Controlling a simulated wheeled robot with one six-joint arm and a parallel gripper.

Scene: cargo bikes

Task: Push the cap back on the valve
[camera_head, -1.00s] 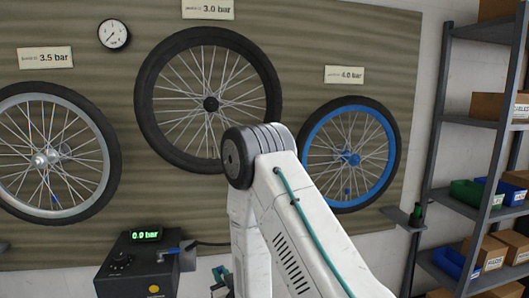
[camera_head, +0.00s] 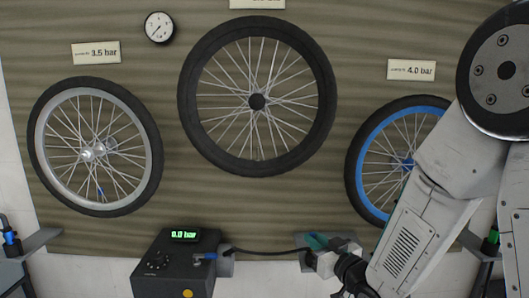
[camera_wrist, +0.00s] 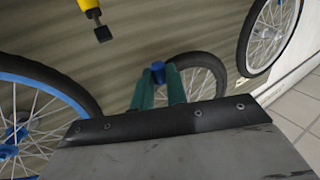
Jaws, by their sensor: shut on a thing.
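My gripper (camera_head: 314,241) has teal fingers and is low in the middle of the head view, in front of the board and below the large black wheel. In the wrist view its fingers (camera_wrist: 160,80) are shut on a small blue cap (camera_wrist: 158,70), held at the fingertips. In the head view the cap cannot be made out. A small blue mark (camera_head: 100,194) shows near the bottom of the silver-rimmed wheel (camera_head: 153,168); I cannot tell whether it is a valve. The black wheel (camera_head: 326,130) and the blue-rimmed wheel (camera_head: 356,165) hang to its right, the latter partly hidden by my arm.
A black inflator box (camera_head: 150,275) reading 0.0 bar stands below the board, with a black hose (camera_head: 265,252) running right toward my gripper. Small grey shelves (camera_head: 40,240) stick out at the sides. A yellow, black-tipped thing (camera_wrist: 90,12) shows in the wrist view.

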